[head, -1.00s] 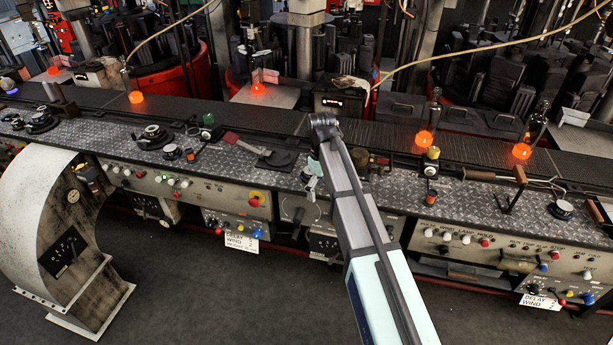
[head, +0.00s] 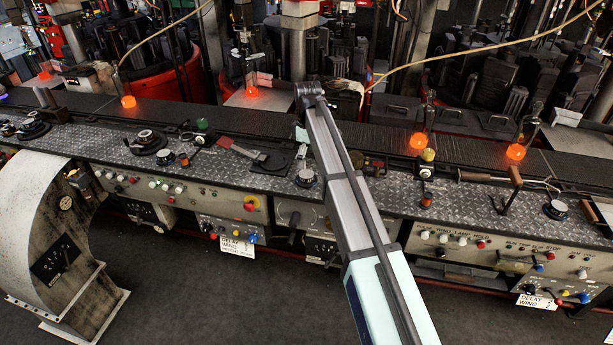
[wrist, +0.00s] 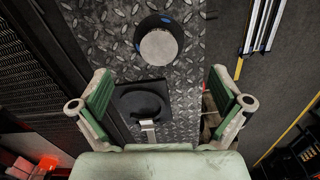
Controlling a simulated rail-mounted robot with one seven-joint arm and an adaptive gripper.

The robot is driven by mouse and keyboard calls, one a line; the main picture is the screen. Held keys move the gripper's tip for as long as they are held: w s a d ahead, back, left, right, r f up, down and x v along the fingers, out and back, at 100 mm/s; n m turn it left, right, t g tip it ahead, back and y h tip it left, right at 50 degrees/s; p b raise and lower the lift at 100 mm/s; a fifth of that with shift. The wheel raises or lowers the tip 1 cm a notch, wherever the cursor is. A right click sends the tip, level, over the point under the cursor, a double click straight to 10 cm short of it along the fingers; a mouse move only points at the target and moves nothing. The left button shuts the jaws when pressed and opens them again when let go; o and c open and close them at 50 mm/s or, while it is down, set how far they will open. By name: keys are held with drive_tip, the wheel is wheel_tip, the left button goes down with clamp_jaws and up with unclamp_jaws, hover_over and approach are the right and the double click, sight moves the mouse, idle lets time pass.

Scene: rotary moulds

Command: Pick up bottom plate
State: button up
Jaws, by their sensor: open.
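A dark square plate (wrist: 136,100) with a round black disc on it lies flat on the diamond-tread bench; I take it as the bottom plate. A short pale metal strip, like a handle end, touches its lower edge in the wrist view. In the head view the fingers are mostly hidden by my arm.
A round grey-topped cylinder (wrist: 158,46) stands just beyond the plate; a red-handled tool (head: 240,149) lies left of it. The dark conveyor (head: 240,119) with glowing bottles (head: 418,142) runs behind. A valve-like fitting (head: 375,166) stands right of my arm.

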sight(307, 174)
drive_tip(key=shift+w+a+f+p, duration=0.1)
drive_tip(key=shift+f+p, duration=0.75)
drive_tip(key=shift+f, duration=1.3)
drive_tip(key=shift+w+a+f+p, duration=0.1)
drive_tip(key=shift+f+p, duration=0.7)
drive_tip(key=shift+f, duration=1.3)
drive_tip(key=shift+s+r, duration=0.1)
drive_tip(key=shift+s, duration=0.1)
drive_tip(key=c, duration=1.7)
drive_tip(key=shift+c, duration=0.6)
